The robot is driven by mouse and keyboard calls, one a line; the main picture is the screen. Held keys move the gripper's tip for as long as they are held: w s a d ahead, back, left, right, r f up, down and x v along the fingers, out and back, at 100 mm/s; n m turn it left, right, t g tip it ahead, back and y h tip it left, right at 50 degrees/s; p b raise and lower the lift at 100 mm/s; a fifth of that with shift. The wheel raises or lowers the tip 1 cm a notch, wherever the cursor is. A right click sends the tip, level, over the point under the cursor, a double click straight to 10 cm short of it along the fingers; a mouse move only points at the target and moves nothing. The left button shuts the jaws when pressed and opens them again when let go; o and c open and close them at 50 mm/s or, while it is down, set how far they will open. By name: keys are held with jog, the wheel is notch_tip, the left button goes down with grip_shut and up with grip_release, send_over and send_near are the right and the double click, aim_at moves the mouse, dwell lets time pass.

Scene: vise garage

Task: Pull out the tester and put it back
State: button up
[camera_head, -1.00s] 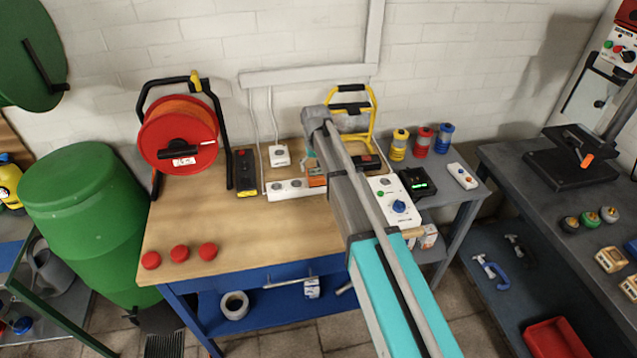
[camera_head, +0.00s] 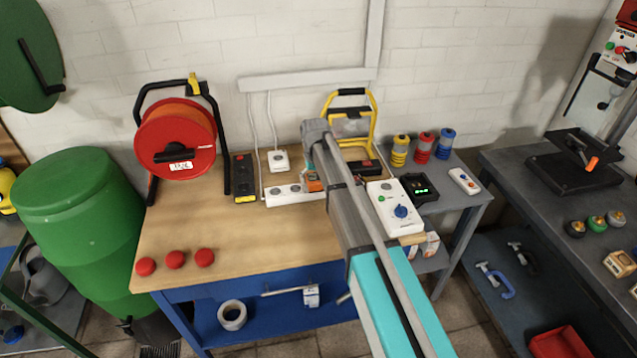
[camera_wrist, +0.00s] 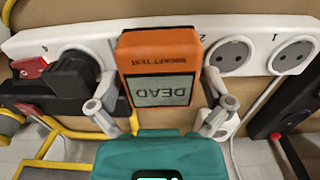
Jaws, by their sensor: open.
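The tester (camera_wrist: 160,65) is an orange block marked SOCKET TEST, upside down in the wrist view, with a grey screen reading DEAD. It sits against the white socket strip (camera_wrist: 228,25), covering one socket position. In the head view a small part of the tester (camera_head: 314,185) shows beside my arm; the strip (camera_head: 283,195) lies on the wooden bench. My gripper (camera_wrist: 160,108) is open, with one finger on each side of the tester's lower end. Whether the fingers touch it is hard to tell. The pins are hidden.
In the wrist view a black plug (camera_wrist: 72,75) fills the socket left of the tester; two round sockets on the right are empty. On the bench stand a red cable reel (camera_head: 175,135), a yellow-framed lamp (camera_head: 350,120) and a white control box (camera_head: 395,205).

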jog(key=shift+c, duration=0.3)
dwell(0.5)
jog(key=c, duration=1)
jog(key=shift+c, duration=0.2)
jog(key=shift+r, duration=0.1)
jog(key=shift+r+p, duration=0.55)
jog(key=shift+p, duration=0.1)
jog(key=shift+r+p, duration=0.55)
jog(key=shift+p, duration=0.05)
jog(key=shift+r+p, duration=1.7)
jog(key=shift+r, duration=0.05)
